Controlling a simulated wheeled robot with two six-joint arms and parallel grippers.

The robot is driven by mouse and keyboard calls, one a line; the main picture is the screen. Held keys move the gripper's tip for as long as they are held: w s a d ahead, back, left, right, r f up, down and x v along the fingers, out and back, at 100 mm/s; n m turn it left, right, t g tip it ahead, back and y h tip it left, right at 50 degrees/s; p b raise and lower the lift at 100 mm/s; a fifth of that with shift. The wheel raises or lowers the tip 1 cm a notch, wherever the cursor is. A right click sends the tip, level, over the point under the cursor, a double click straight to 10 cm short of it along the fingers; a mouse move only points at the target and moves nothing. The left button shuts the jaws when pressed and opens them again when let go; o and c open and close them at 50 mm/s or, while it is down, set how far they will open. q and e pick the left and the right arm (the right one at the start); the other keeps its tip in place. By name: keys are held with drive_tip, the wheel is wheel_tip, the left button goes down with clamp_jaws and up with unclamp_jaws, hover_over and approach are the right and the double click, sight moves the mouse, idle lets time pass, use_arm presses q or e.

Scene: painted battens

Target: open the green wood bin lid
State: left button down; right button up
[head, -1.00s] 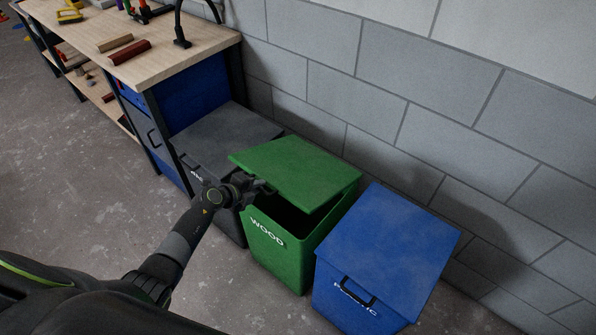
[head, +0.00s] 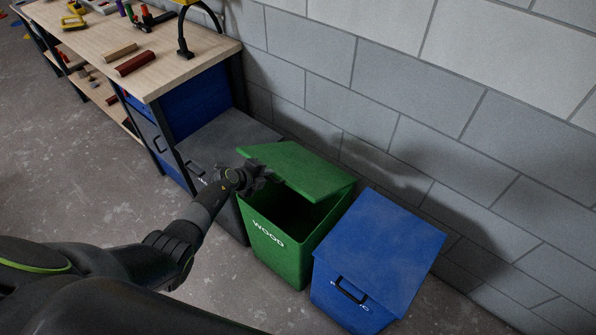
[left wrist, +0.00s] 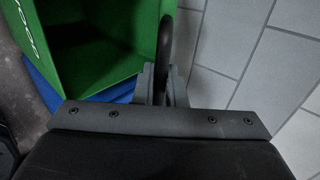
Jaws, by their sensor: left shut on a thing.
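The green wood bin (head: 280,252) stands on the floor with "WOOD" in white on its front. Its green lid (head: 305,170) is tilted up at the front, and the dark inside shows below it. My left gripper (head: 258,177) is at the lid's raised front edge. In the left wrist view, the fingers of the left gripper (left wrist: 162,84) are shut on the dark lid handle (left wrist: 165,40), with the open green bin (left wrist: 95,45) beyond. The handle is hidden by the gripper in the head view. My right gripper is not in view.
A blue bin (head: 375,255) with its lid closed stands close on the right. A dark grey bin (head: 225,140) stands on the left, by a workbench (head: 150,65) with tools and battens. A grey block wall (head: 410,90) rises close behind the bins.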

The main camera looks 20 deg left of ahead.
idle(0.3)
use_arm(q)
drive_tip(key=shift+g, duration=0.4)
drive_tip(key=w+r+p, duration=0.1)
drive_tip(key=w+d+r+p, duration=0.1)
drive_tip(key=r+p, duration=0.1)
drive_tip(key=w+r+p, duration=0.1)
drive_tip(key=r+p, duration=0.1)
drive_tip(key=shift+w+d, duration=0.15)
drive_tip(key=shift+d, duration=0.05)
drive_tip(key=shift+w+d+b, duration=0.1)
drive_tip(key=shift+w+b, duration=0.25)
drive_tip(key=shift+w+d+r+g+y, duration=0.15)
drive_tip(key=shift+w+r+g+y, duration=0.2)
drive_tip(key=shift+r, duration=0.2)
drive_tip(key=shift+w, duration=0.1)
drive_tip(key=shift+w+d+r, duration=0.1)
drive_tip(key=shift+w+r, duration=0.1)
drive_tip(key=shift+r, duration=0.05)
drive_tip(key=w+d+r+g+b, duration=0.1)
drive_tip(key=w+d+r, duration=0.1)
drive_tip(key=w+r, duration=0.2)
drive_tip(key=shift+w+d+r, duration=0.15)
drive_tip(key=shift+w+r, duration=0.1)
drive_tip(key=shift+w, duration=0.45)
drive_tip(key=shift+g, duration=0.25)
